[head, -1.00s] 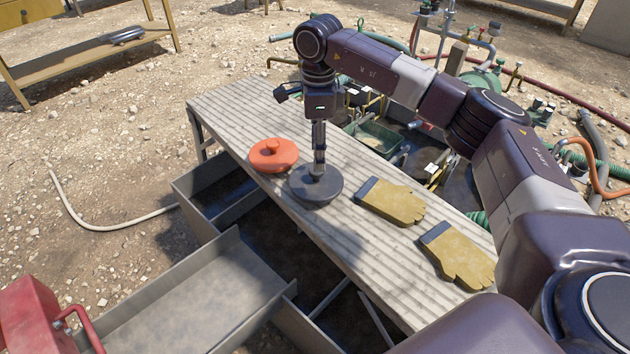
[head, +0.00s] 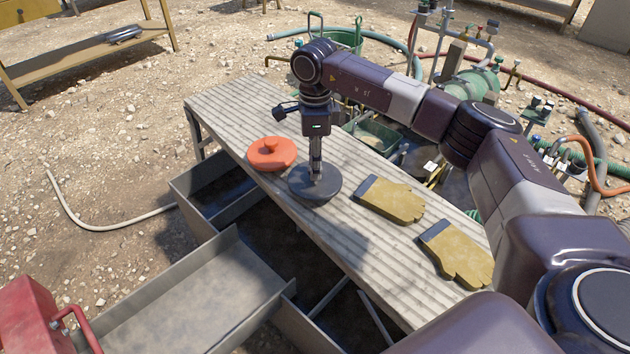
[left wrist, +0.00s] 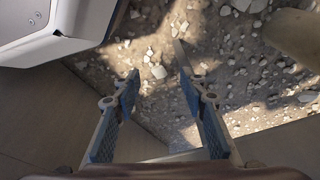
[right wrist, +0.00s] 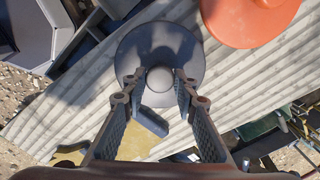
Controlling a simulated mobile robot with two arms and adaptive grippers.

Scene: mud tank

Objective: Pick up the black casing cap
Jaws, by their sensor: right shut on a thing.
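The black casing cap (head: 322,188) is a dark round disc with a knob on top. It sits on the ribbed bench, between the orange cap and the gloves. My right gripper (head: 316,172) points straight down at its middle. In the right wrist view the fingers (right wrist: 160,82) are on both sides of the knob of the black cap (right wrist: 136,47), shut on it. I cannot tell whether the cap is clear of the bench. My left gripper (left wrist: 156,80) shows only in the left wrist view, its fingers apart with nothing between them, above stony ground.
An orange cap (head: 271,153) lies close to the left of the black cap. Two yellow gloves (head: 390,200) (head: 457,254) lie to its right on the bench (head: 240,100). Grey metal troughs (head: 190,295) stand below the bench's front edge. Pipes and hoses are behind.

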